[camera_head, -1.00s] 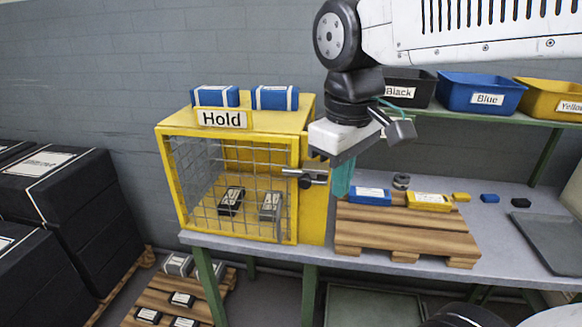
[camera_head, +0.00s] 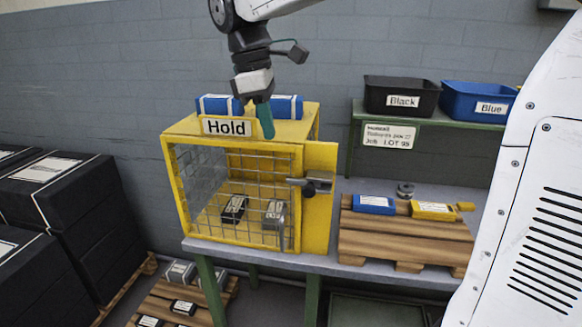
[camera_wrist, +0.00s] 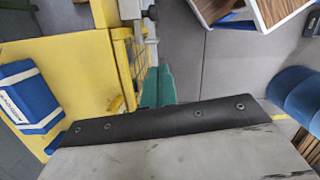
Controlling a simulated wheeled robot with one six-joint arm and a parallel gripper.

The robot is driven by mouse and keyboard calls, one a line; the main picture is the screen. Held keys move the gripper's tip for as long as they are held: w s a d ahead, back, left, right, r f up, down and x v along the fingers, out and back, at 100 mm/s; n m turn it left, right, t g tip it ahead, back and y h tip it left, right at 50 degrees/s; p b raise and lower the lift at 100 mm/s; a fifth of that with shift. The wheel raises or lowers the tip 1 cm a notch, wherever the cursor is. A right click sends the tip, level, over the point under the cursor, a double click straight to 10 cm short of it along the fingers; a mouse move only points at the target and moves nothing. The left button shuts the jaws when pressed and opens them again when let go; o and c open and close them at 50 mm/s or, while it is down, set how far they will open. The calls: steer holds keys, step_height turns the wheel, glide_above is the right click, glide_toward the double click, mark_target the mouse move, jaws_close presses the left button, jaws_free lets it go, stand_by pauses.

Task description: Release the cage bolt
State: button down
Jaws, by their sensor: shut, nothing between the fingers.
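The yellow cage (camera_head: 180,200) marked "Hold" stands on the bench, with its wire-mesh door (camera_head: 232,240) closed. The cage bolt (camera_head: 312,184), a grey metal rod with a dark knob, lies across the gap between the door frame and the yellow side post. My gripper (camera_head: 265,121) has teal fingers, is shut and empty, and is in front of the upper cage and the blue boxes, above and left of the bolt. In the wrist view the teal fingers (camera_wrist: 158,86) point away beside the yellow cage edge. Grey metal fittings show at the top there; I cannot tell whether they are the bolt.
Two blue boxes (camera_head: 286,107) sit on the cage top. A black and a grey box lie inside the cage. A wooden pallet (camera_head: 400,238) with a blue box (camera_head: 374,204) and a yellow box (camera_head: 432,210) stands right of the cage. Black cartons (camera_head: 80,220) fill the left.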

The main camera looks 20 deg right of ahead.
glide_toward(296, 177)
steer(key=s+a+f, duration=0.3)
steer(key=a+f, duration=0.1)
steer(key=d+f, duration=0.1)
steer(key=s+d+f, duration=0.2)
steer(key=shift+d, duration=0.3)
steer(key=shift+s, duration=0.1)
